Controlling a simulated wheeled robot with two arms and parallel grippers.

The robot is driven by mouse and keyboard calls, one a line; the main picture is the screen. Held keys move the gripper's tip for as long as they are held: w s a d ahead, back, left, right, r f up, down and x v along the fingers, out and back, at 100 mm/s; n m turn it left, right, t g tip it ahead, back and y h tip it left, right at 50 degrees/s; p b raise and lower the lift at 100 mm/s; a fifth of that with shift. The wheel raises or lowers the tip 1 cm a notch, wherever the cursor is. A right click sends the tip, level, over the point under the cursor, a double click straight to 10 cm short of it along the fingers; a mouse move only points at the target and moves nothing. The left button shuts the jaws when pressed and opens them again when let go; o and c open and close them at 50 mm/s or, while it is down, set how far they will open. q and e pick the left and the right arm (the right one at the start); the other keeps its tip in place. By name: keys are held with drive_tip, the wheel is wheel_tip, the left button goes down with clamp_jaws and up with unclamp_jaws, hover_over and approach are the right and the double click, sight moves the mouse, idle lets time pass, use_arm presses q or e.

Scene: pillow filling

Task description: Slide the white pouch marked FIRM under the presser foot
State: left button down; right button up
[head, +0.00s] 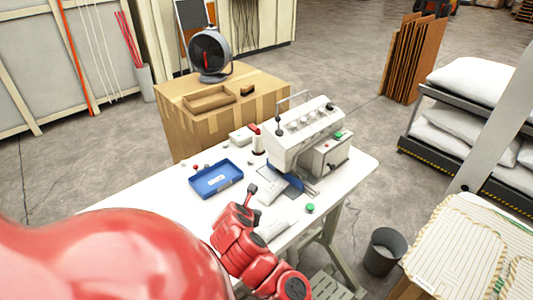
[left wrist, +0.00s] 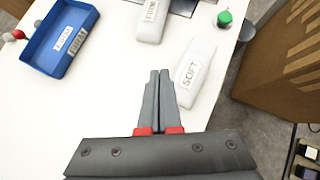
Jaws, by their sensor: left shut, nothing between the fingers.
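The white FIRM pouch (head: 270,193) lies flat on the white table in front of the sewing machine (head: 303,132). In the left wrist view the FIRM pouch (left wrist: 152,22) is at the top, cut off by the frame edge. A second white pouch, marked SOFT (left wrist: 195,77), lies nearer, just right of my fingers. My left gripper (left wrist: 160,72) is shut and empty above the table, short of the FIRM pouch; in the head view it also shows (head: 251,189). The presser foot is too small and hidden to make out. My right gripper is not in view.
A blue tray (head: 215,179) with a label sits left of the pouches. A green-topped item (head: 310,208) stands near the table's right edge. A thread spool (head: 257,141) stands beside the machine. A bin (head: 383,251) is on the floor. Bare table lies left of the gripper.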

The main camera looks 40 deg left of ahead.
sight(267, 202)
use_arm(q)
drive_tip(key=f+b, duration=0.1)
drive_tip(key=b, duration=0.2)
drive_tip(key=w+a+f+b, duration=0.1)
drive_tip(key=f+b, duration=0.1)
drive_tip(key=b, duration=0.1)
drive_tip(key=w+f+b, duration=0.1)
drive_tip(key=b, duration=0.2)
drive_tip(key=shift+w+a+f, duration=0.2)
drive_tip(key=shift+a+f, duration=0.15)
drive_tip(key=w+a+p, duration=0.1)
drive_tip(key=w, duration=0.1)
drive_tip(key=w+f, duration=0.1)
drive_tip(key=w+a+f+p, duration=0.1)
drive_tip(key=w, duration=0.1)
drive_tip(key=shift+w+a+f+p, duration=0.25)
drive_tip(key=shift+w+a+p, duration=0.05)
drive_tip(key=shift+p, duration=0.05)
drive_tip(key=shift+w+a, duration=0.3)
drive_tip(key=shift+w, duration=0.35)
drive_tip(key=shift+f, duration=0.1)
